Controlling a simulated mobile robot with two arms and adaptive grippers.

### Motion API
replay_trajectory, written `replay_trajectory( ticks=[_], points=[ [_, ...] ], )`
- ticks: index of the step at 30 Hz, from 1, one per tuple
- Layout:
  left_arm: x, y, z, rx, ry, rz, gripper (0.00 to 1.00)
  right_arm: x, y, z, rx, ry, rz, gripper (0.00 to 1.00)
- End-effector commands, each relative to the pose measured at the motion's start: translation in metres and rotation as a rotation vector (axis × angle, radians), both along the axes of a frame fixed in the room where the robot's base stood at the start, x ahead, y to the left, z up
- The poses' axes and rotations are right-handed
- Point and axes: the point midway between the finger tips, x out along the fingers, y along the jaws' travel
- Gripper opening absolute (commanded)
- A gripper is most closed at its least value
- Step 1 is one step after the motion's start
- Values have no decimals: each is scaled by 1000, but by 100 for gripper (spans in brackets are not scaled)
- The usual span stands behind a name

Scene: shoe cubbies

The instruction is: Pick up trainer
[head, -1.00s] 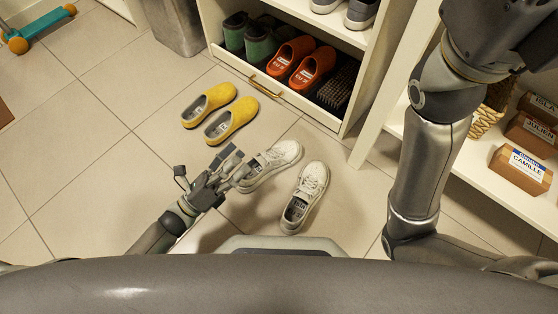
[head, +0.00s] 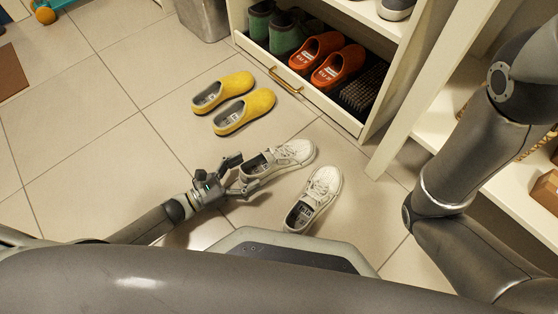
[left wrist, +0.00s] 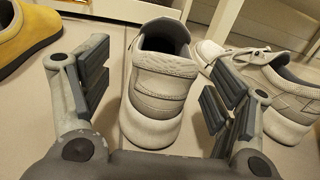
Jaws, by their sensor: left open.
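A pair of white trainers lies on the tiled floor in the head view. The left trainer (head: 278,160) has its heel towards my left gripper (head: 236,176). The right trainer (head: 314,198) lies beside it, apart from the gripper. In the left wrist view the left trainer (left wrist: 158,85) shows its heel between the two open fingers of my left gripper (left wrist: 160,95). The right trainer (left wrist: 265,80) shows just behind the right finger. My right gripper is out of view; only my right arm shows.
Yellow clogs (head: 245,111) lie on the floor behind the trainers. A cubby unit (head: 330,107) holds orange shoes (head: 338,66) and green boots (head: 289,36). A metal bin (head: 203,18) stands at the back.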

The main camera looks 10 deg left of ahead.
Motion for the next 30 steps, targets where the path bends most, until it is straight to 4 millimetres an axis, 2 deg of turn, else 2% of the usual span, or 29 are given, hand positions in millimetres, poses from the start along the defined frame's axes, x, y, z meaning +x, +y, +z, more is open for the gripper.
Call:
replay_trajectory(
  ticks=[4,9,19,30],
  points=[
    [12,-15,-2,-2,-6,-3,81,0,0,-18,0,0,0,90],
    [27,-32,0,-1,-5,-1,81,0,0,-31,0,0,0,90],
    [32,-37,4,-1,-1,0,81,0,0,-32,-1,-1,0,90],
    [31,-37,3,-1,-1,0,35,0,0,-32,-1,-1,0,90]
  ],
)
